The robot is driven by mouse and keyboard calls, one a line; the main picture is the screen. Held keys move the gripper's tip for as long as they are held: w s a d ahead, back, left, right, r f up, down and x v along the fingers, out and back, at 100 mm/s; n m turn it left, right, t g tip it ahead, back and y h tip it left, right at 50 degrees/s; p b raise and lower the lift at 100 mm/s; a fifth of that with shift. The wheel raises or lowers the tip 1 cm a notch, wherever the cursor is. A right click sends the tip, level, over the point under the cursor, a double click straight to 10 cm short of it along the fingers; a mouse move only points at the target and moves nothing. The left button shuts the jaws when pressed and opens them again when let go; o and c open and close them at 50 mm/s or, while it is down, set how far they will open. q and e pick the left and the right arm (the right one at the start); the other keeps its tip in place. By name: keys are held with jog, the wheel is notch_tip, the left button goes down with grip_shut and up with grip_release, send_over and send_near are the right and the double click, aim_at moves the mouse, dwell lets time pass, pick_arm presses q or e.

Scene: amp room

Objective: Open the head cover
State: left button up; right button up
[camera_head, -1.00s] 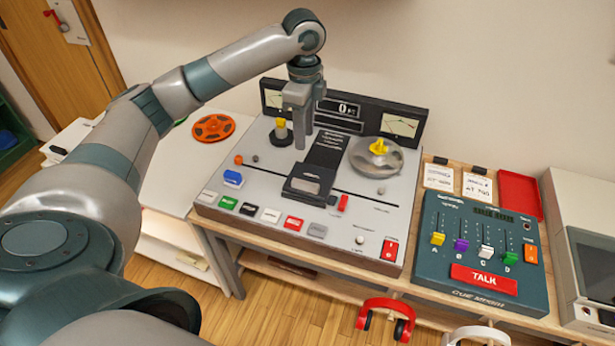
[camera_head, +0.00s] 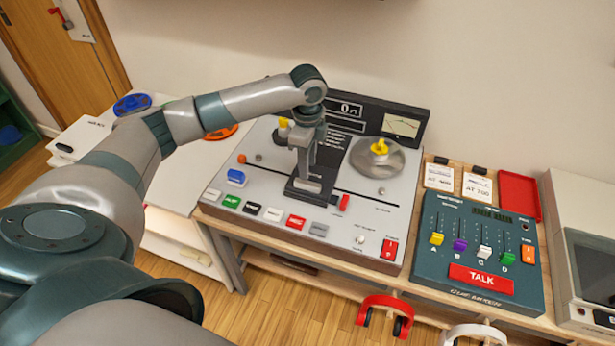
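The tape machine (camera_head: 262,181) is a grey deck with a dark display panel behind it. Its head cover (camera_head: 305,190) is a small dark block at the middle of the deck, in front of a black strip. My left gripper (camera_head: 304,172) points down right over the head cover and hides much of it. Whether its fingertips touch the cover cannot be told. The fingers overlap from this angle, so their gap does not show. My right gripper is out of view.
A silver reel with a yellow hub (camera_head: 379,149) sits right of the gripper; another yellow hub (camera_head: 283,123) is at left. Coloured buttons line the deck's front. A mixer (camera_head: 478,245) stands at right. Red headphones (camera_head: 385,313) hang below the table's front.

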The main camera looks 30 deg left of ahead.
aim_at(307, 183)
pick_arm(q)
jog(key=shift+f+p, duration=0.7)
jog(key=shift+f, duration=2.85)
grip_shut()
